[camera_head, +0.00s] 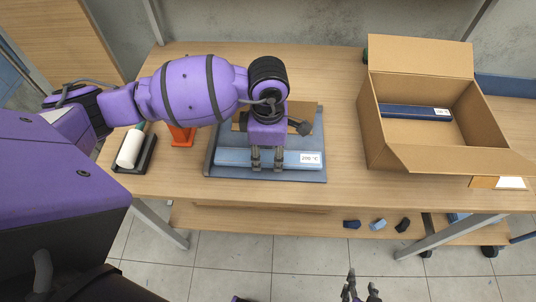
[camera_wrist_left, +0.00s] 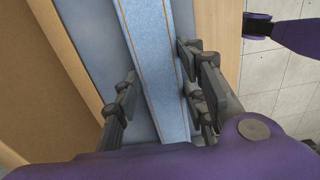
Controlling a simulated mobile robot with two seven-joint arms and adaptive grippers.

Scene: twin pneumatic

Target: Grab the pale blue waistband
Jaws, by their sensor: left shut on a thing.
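The pale blue waistband (camera_head: 228,157) is a long flat strip with a white label at its right end. It lies along the front of a blue-grey mat on the table. My left gripper (camera_head: 267,166) is over its middle, pointing down, and shut on it. In the left wrist view the waistband (camera_wrist_left: 164,50) runs between the fingers of the left gripper (camera_wrist_left: 160,80), with thin orange lines along its edges. My right gripper (camera_head: 361,292) is at the bottom of the head view, in front of the table, its fingers apart and empty.
An open cardboard box (camera_head: 400,157) on the right holds a dark blue strip (camera_head: 415,112). A brown board lies on the blue-grey mat (camera_head: 225,174) behind the waistband. A white roll (camera_head: 130,148) and an orange object (camera_head: 182,136) stand left. Small blue and dark pieces lie on a lower shelf.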

